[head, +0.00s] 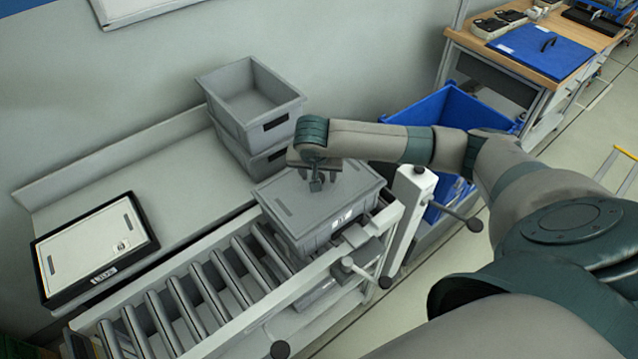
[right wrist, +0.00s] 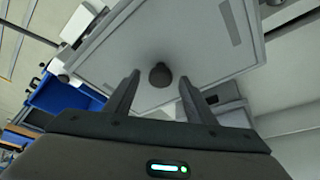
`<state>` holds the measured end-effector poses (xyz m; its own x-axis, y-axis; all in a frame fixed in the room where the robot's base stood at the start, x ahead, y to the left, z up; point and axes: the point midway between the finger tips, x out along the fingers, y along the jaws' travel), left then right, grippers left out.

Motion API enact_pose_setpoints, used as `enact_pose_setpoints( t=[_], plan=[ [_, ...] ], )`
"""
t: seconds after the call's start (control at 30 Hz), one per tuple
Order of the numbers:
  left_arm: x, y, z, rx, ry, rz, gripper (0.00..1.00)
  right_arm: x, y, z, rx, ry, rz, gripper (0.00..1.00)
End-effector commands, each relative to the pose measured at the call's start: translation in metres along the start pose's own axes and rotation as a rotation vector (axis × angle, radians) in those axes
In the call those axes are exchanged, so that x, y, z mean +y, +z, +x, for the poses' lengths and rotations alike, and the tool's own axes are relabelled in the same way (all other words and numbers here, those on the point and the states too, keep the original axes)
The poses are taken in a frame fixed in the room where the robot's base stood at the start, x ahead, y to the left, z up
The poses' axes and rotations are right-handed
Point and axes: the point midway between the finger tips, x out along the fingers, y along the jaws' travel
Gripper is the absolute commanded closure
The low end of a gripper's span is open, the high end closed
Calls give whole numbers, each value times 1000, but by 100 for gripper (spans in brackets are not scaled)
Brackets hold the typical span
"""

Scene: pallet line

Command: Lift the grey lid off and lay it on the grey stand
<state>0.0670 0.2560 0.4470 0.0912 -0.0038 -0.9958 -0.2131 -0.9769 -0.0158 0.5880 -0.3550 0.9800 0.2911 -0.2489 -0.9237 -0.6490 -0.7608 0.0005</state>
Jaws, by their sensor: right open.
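The grey lid (head: 345,185) lies flat on a grey crate (head: 318,238) on the roller conveyor. In the right wrist view the lid (right wrist: 205,45) shows a round dark knob (right wrist: 160,75) at its middle. My right gripper (head: 316,176) is above the lid. Its fingers are open, one on each side of the knob in the right wrist view (right wrist: 159,82); I cannot tell whether they touch it. A grey bench-like surface (head: 125,185) stands behind the conveyor and may be the grey stand. My left gripper is not in view.
Stacked grey crates (head: 250,95) stand behind the lidded crate. A pale panel in a black frame (head: 95,250) lies at the left. A blue bin (head: 440,110) is to the right, behind my arm. A white post with a lever (head: 408,215) stands close by the crate. The bench's middle is clear.

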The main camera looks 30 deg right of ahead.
Motion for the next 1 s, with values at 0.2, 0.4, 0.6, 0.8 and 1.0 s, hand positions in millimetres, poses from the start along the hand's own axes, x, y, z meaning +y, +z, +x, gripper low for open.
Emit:
enact_pose_setpoints(
  t=[0.2, 0.4, 0.6, 0.8, 1.0],
  plan=[
    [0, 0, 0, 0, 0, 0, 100, 0, 0, 0, 0, 0, 0, 50],
    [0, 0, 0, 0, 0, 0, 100, 0, 0, 0, 0, 0, 0, 69],
    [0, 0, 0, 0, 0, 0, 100, 0, 0, -1, 1, 0, 0, 100],
    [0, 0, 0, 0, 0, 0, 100, 0, -1, -1, 1, 0, 0, 100],
    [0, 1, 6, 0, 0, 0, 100, -1, -3, -6, 2, -2, 1, 100]
  ],
)
